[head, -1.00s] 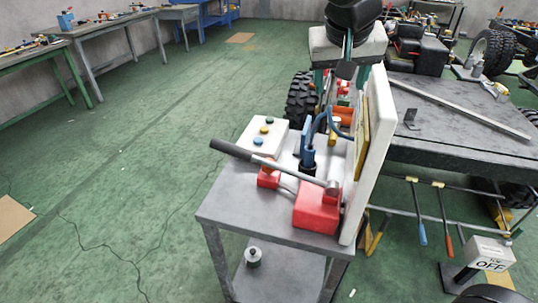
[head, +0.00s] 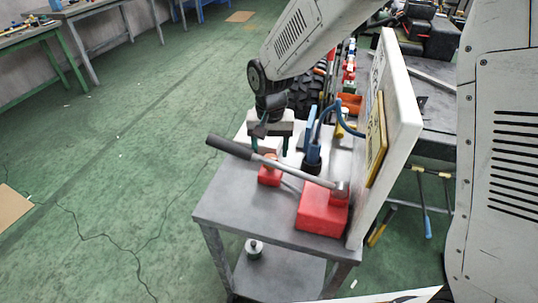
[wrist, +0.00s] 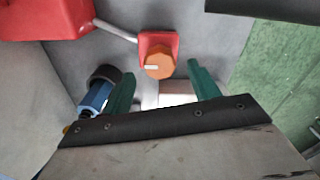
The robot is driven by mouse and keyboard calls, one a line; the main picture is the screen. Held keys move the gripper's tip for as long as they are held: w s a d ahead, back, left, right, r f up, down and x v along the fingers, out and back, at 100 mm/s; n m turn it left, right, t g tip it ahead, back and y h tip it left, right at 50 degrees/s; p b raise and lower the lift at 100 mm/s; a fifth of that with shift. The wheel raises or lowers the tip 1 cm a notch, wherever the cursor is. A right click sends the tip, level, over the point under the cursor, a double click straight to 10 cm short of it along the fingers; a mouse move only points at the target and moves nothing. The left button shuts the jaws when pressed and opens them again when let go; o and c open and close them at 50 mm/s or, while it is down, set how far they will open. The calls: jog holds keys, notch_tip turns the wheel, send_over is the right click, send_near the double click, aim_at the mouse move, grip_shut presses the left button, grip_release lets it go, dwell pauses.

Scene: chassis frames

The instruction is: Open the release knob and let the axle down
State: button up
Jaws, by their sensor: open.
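An orange hexagonal knob (wrist: 158,65) with a white mark sits on a small red block (wrist: 158,41) in the wrist view. The small red block (head: 269,174) stands on the grey cart in the head view, under the pump lever. My gripper (head: 270,148) is open above the cart, just behind that block. In the wrist view the knob lies just past my open green fingertips (wrist: 161,78), with nothing between them in grip. A larger red pump block (head: 320,209) carries the long lever (head: 292,173) with a dark grip. I cannot pick out the axle.
A white upright panel (head: 393,110) edges the cart top (head: 235,205) on the right. A white box behind my gripper is mostly hidden.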

aim_at(271, 157)
jog(key=shift+f, duration=1.6)
jog(key=c, duration=1)
jog(key=shift+o, duration=0.2)
jog(key=shift+n, duration=0.4)
jog(key=n, duration=0.4)
jog(key=shift+n, duration=0.4)
jog(key=n, duration=0.5)
jog(key=shift+n, duration=0.7)
